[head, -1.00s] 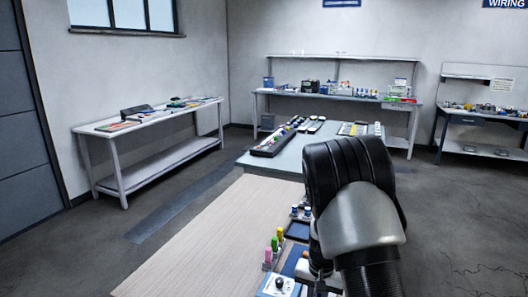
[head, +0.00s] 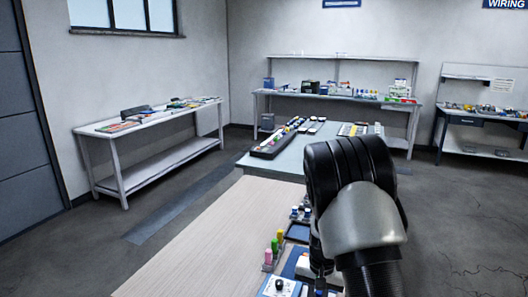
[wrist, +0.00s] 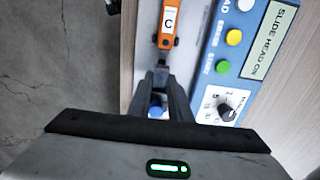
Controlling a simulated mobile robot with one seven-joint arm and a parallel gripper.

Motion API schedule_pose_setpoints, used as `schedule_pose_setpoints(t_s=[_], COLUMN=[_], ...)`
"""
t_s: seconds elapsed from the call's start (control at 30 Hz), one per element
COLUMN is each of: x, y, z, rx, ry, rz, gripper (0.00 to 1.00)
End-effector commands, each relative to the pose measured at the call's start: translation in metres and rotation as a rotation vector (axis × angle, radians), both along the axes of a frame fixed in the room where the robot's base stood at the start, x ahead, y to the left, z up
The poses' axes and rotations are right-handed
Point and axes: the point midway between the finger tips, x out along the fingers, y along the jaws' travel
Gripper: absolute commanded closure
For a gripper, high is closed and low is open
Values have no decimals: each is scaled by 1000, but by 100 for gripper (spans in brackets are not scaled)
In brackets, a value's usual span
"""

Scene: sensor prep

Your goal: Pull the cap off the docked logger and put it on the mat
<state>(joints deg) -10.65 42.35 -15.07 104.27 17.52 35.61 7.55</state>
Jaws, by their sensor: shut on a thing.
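My gripper (wrist: 162,78) shows in the wrist view with its dark fingers close together. A small blue piece (wrist: 157,109), which looks like the cap, shows between the fingers, mostly hidden by them. Just beyond the fingertips is an orange body marked C (wrist: 168,28), with a dark narrow end towards the fingers. It looks like the logger; I cannot tell whether the blue piece touches it. In the head view my arm hides most of the grip. A dark blue mat or tray (head: 298,232) lies on the wooden bench there; I cannot tell which.
A blue panel (wrist: 222,68) with coloured buttons, a knob and a SLIDE HEAD ON label stands right of the fingers. Pink, green and yellow pieces (head: 274,246) stand on the bench (head: 195,250) left of my arm. The bench's left part is clear.

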Motion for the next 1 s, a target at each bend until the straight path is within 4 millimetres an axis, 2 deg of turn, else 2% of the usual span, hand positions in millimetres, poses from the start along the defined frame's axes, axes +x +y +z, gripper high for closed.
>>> schedule_pose_setpoints(t_s=[0.7, 1.0], x=[0, 0], y=[0, 0], z=[38, 42], rx=[0, -1], ry=[1, 1], rz=[1, 1], gripper=[95, 95])
